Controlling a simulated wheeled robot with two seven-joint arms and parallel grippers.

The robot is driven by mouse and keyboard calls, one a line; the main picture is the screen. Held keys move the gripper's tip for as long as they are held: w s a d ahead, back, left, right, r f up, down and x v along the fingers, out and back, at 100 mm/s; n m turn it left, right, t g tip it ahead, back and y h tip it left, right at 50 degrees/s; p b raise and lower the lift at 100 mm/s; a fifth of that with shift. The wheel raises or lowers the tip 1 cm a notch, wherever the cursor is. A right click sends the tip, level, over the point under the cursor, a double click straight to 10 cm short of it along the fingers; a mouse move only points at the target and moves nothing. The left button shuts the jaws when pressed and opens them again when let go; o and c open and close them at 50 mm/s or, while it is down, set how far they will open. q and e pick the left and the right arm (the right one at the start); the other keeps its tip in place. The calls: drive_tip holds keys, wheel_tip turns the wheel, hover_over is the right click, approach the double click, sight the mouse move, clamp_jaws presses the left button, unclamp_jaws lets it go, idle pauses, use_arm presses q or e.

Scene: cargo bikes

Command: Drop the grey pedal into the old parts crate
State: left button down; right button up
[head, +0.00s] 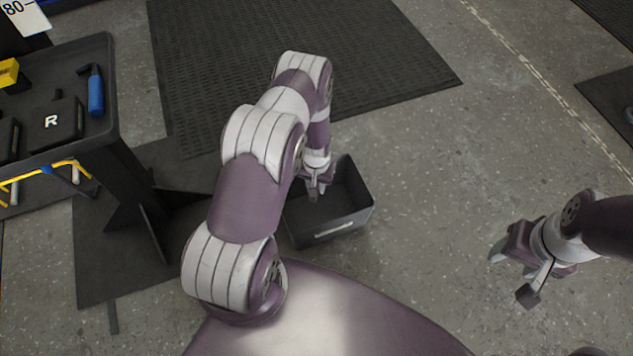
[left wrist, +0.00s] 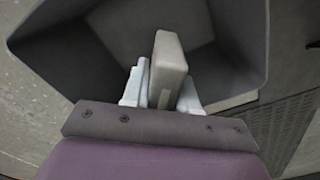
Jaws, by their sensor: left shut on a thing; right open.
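The grey pedal (left wrist: 167,68) is a flat block held between the two fingers of my left gripper (left wrist: 160,88) in the left wrist view. The old parts crate, a dark open box (head: 330,230), stands on the floor in front of me in the head view. My left gripper (head: 316,190) points down over the crate's opening, and the crate's walls (left wrist: 235,45) surround the pedal in the left wrist view. How far the pedal is above the crate floor I cannot tell. My right gripper (head: 510,275) is open and empty over bare floor at the right.
A black work table (head: 110,110) stands at the left, with a blue-handled tool (head: 95,92), a black box marked R (head: 58,125) and a yellow item (head: 8,73). A dark mat (head: 290,45) lies behind the crate. The floor right of the crate is clear.

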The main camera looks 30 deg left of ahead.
use_arm(q)
drive_tip(key=shift+f+b, duration=0.35)
drive_tip(key=shift+f, duration=0.55)
drive_tip(key=shift+r, duration=0.1)
use_arm(e)
drive_tip(key=shift+f, duration=0.75)
use_arm(q)
drive_tip(key=c, duration=0.8)
unclamp_jaws()
drive_tip(key=shift+r, duration=0.15)
use_arm(e)
drive_tip(key=shift+r, duration=0.15)
use_arm(q)
wheel_tip(320, 180, up, 11)
drive_tip(key=p, duration=0.7)
drive_tip(key=shift+r, duration=0.7)
use_arm(e)
wheel_tip(320, 180, up, 7)
